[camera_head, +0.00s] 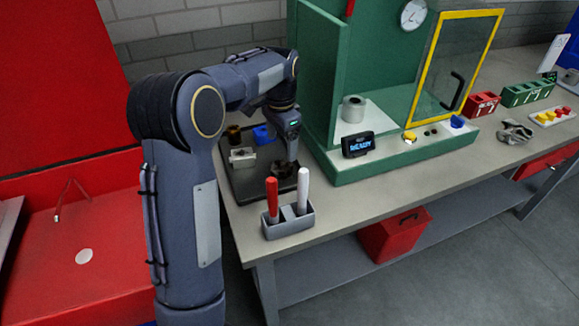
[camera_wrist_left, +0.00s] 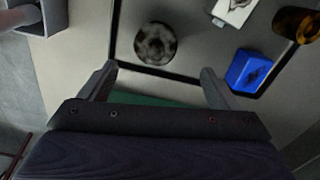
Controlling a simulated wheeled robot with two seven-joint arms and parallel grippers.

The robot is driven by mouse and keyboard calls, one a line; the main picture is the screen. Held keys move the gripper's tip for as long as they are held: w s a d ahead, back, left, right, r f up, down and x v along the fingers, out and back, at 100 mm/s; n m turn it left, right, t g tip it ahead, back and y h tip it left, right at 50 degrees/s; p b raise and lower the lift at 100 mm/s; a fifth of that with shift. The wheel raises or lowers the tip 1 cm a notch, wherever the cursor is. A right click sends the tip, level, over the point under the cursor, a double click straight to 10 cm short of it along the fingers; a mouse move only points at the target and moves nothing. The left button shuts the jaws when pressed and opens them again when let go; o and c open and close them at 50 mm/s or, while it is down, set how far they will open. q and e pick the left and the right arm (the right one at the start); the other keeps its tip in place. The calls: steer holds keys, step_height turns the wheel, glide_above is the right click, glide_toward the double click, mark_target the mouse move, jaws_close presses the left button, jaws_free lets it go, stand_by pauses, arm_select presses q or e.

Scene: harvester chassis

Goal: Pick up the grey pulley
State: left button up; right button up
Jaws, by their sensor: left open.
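A round, mottled grey piece that looks like the grey pulley (camera_wrist_left: 155,43) lies on the dark tray (camera_wrist_left: 190,76) in the left wrist view. It is just beyond the fingertips, roughly centred between them and not gripped. My left gripper (camera_wrist_left: 158,78) is open and empty. In the head view my left gripper (camera_head: 286,158) points down over the near right part of the tray and partly covers the round piece (camera_head: 282,169). My right gripper is in neither view.
The tray also holds a blue block (camera_head: 263,134), a light metal block (camera_head: 242,157) and a brown cylinder (camera_head: 234,134). A grey holder (camera_head: 289,222) with a red and a white stick stands in front. A green machine (camera_head: 345,172) stands to the right.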

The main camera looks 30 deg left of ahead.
mark_target(282, 161)
arm_select(q)
steer(key=f, duration=0.7)
steer(key=shift+s+d+p, duration=0.15)
steer(key=shift+s+p, duration=0.15)
steer(key=shift+c, duration=0.4)
steer(key=c, duration=1.3)
